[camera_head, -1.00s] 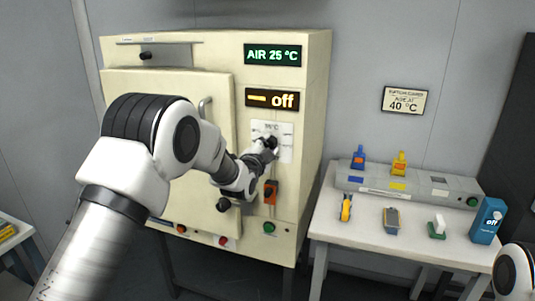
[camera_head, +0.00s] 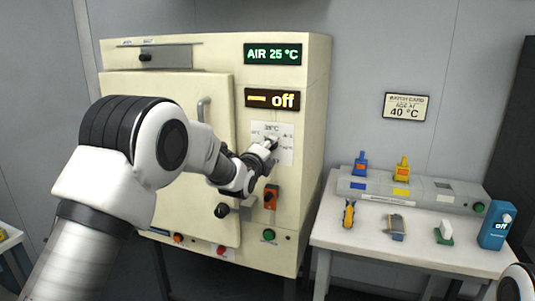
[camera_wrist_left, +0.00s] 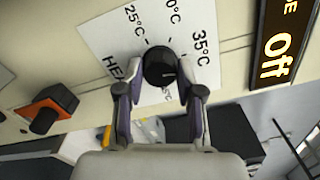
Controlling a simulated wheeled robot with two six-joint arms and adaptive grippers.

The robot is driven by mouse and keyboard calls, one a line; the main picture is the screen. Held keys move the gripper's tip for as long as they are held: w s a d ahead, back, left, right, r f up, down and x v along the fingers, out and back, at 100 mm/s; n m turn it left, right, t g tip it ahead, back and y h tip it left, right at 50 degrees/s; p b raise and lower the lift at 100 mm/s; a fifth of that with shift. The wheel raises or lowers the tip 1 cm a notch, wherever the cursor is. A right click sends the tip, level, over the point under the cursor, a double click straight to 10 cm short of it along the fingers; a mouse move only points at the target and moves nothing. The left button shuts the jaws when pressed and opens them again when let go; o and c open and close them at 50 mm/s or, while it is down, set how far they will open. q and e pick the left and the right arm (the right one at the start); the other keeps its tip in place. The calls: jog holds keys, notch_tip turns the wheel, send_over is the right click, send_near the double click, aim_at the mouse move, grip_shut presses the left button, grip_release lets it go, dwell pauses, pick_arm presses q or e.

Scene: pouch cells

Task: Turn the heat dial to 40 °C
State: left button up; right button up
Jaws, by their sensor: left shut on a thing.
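The heat dial (camera_wrist_left: 160,66) is a round black knob on a white scale plate (camera_wrist_left: 92,32) with 25 °C and 35 °C readable in the left wrist view. Other scale marks are partly covered. A short light mark shows on the knob, but I cannot tell its exact reading. My left gripper (camera_wrist_left: 160,78) is shut on the dial, one finger on each side. In the head view the left gripper (camera_head: 268,149) covers most of the dial on the cream oven's front. My right gripper is out of view.
The oven (camera_head: 285,60) shows AIR 25 °C and an amber "off" display (camera_head: 271,99). An orange switch (camera_head: 271,196) sits just below the dial. A wall card (camera_head: 405,107) reads 40 °C.

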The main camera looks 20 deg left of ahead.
pick_arm(q)
jog(key=shift+f+m+b, duration=0.15)
jog(key=shift+m+b, duration=1.25)
jog(key=shift+m, duration=2.3)
jog(key=o, duration=1.2)
jog(key=shift+c, duration=0.2)
jog(key=shift+s, duration=0.1)
jog(key=s, duration=1.1)
jog(key=shift+s+a, duration=0.15)
jog(key=shift+s, duration=0.25)
jog(key=shift+f, duration=0.1)
